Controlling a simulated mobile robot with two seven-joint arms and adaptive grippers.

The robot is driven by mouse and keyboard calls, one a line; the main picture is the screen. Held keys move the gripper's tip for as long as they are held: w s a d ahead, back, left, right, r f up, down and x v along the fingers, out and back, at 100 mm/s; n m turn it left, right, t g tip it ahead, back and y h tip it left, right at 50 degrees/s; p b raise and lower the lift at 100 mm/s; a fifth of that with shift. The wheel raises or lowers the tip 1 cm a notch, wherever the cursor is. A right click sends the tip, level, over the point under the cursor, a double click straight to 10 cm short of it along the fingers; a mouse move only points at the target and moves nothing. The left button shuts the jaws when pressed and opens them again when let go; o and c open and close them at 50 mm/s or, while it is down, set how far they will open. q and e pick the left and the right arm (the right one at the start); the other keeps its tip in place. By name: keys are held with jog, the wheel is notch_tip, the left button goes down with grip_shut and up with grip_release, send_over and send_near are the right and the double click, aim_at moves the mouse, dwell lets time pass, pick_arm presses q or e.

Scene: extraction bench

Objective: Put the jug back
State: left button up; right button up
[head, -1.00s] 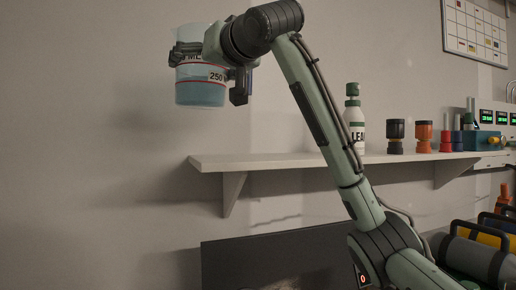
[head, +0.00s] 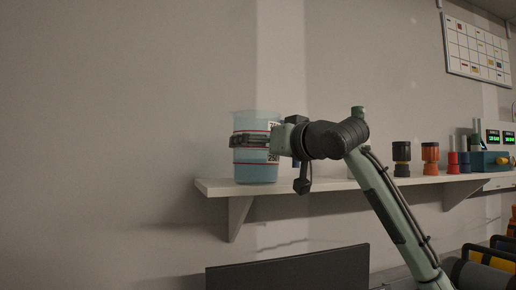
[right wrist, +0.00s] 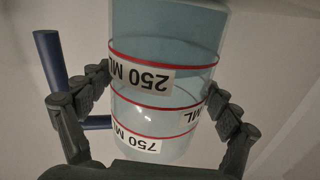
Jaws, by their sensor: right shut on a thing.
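The jug (head: 254,164) is a clear beaker with red lines, white volume labels and pale blue liquid. It is upright at the left end of the white wall shelf (head: 215,188), with its base at the shelf's surface; I cannot tell whether it rests fully on it. My right gripper (head: 250,140) is shut around the jug's upper part. In the right wrist view the jug (right wrist: 165,60) sits between the two fingers, with a blue handle (right wrist: 50,65) at the left. My left gripper is not in view.
Farther right on the shelf stand a dark jar (head: 401,158), an orange jar (head: 430,158), red and blue items (head: 453,162) and a blue device (head: 488,161). A dark panel (head: 290,270) stands below the shelf.

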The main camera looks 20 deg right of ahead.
jog(key=o, duration=1.5)
jog(key=shift+o, duration=0.7)
jog(key=shift+s, duration=0.1)
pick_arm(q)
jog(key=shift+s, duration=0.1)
pick_arm(e)
jog(key=shift+s, duration=0.3)
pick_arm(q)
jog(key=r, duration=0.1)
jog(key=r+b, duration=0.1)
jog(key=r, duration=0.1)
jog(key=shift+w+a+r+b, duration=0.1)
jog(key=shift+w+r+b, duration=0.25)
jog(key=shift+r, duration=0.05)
pick_arm(e)
jog(key=v, duration=1.1)
jog(key=shift+s, duration=0.2)
